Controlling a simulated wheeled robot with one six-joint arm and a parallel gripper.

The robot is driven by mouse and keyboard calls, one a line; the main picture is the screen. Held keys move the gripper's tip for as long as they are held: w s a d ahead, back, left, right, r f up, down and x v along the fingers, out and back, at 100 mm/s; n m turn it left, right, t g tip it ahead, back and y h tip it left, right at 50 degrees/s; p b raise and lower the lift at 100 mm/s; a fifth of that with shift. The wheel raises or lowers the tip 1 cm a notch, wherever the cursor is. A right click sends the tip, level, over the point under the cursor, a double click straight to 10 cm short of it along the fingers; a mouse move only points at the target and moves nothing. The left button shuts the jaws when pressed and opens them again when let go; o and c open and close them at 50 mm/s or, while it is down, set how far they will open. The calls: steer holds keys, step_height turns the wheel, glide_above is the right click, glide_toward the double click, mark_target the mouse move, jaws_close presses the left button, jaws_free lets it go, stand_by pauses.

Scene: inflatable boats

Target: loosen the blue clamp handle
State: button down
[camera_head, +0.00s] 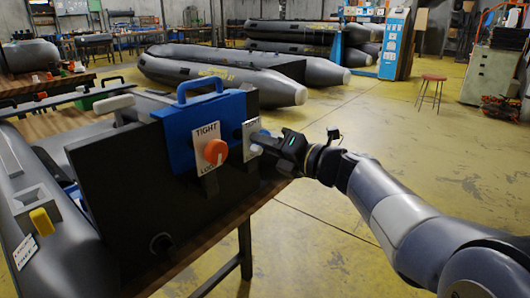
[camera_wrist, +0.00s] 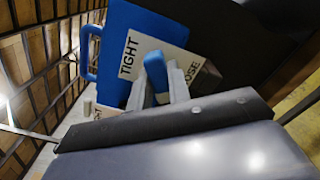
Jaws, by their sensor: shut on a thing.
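The blue clamp handle (camera_wrist: 155,72) sits on a white plate (camera_wrist: 182,40) marked TIGHT and LOOSE, on the black board at the boat's stern. My gripper (camera_wrist: 160,88) is shut on the handle, with a pale finger on either side and its blue end showing between them. The handle lies between the two words in the wrist view. In the head view my gripper (camera_head: 258,146) reaches in from the right, at the right-hand plate (camera_head: 249,140). It hides most of the handle there.
An orange knob (camera_head: 215,151) on a similar TIGHT/LOOSE plate is just left. A blue bracket with a carrying handle (camera_head: 200,84) tops the black board (camera_head: 130,190). A yellow handle (camera_head: 42,222) is on the boat's left side. Open yellow floor (camera_head: 370,130) lies to the right.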

steer(key=shift+f, duration=0.1)
stand_by(0.3)
steer(key=n+b, duration=0.2)
steer(key=n, duration=0.5)
steer(key=shift+b, duration=0.3)
steer(key=c, duration=0.9)
jaws_free()
